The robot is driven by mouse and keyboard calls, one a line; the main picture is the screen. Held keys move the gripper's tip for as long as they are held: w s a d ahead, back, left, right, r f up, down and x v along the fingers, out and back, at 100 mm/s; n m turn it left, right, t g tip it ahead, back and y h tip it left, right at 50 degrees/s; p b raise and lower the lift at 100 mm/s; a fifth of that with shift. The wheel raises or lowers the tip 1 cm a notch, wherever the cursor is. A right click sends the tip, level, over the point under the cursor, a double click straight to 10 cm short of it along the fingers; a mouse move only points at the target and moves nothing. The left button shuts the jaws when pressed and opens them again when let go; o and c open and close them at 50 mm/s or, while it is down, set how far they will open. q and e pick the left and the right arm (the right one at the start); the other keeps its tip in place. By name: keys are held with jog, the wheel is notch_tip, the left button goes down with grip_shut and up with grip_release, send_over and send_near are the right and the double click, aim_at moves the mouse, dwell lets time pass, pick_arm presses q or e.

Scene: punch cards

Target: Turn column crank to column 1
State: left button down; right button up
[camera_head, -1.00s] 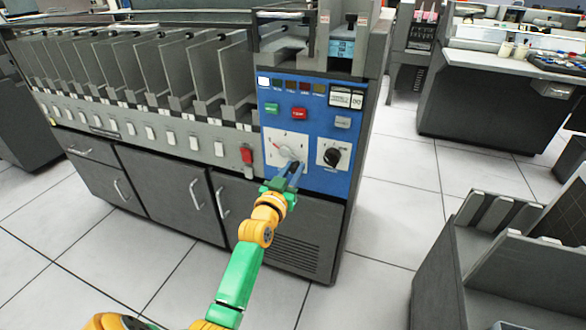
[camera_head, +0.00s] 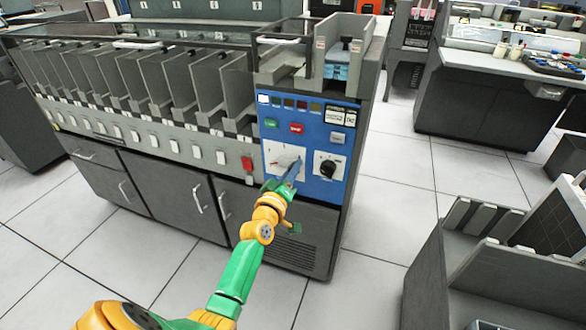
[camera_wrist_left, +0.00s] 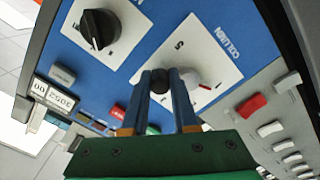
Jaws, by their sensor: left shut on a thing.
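The column crank (camera_wrist_left: 206,74) is a grey disc with a black knob (camera_wrist_left: 159,84), on a white dial plate (camera_wrist_left: 216,50) marked COLUMN. In the head view the plate (camera_head: 273,149) is on the blue panel. My left gripper (camera_wrist_left: 162,76) is shut on the crank's knob, one finger on each side. In the head view the left gripper (camera_head: 295,168) reaches the plate's right side from below and covers part of the crank. A red pointer mark shows on the crank; which number it points to cannot be read. My right gripper is in neither view.
A black rotary knob (camera_head: 327,168) on its own white plate is close to the right of the crank. A red button (camera_head: 296,128) and a green button (camera_head: 271,124) are above. A red switch (camera_head: 247,164) is to the left.

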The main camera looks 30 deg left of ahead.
pick_arm(q)
jog(key=shift+a+r+n, duration=0.15)
jog(key=shift+r+n, duration=0.15)
jog(key=shift+n, duration=0.3)
jog(key=shift+n+p, duration=0.3)
jog(key=c, duration=0.7)
grip_release()
jog(key=shift+s, duration=0.3)
jog(key=p+v, duration=0.1)
jog(key=v, duration=0.5)
jog(key=shift+s+p, duration=0.3)
jog(key=shift+p, duration=0.05)
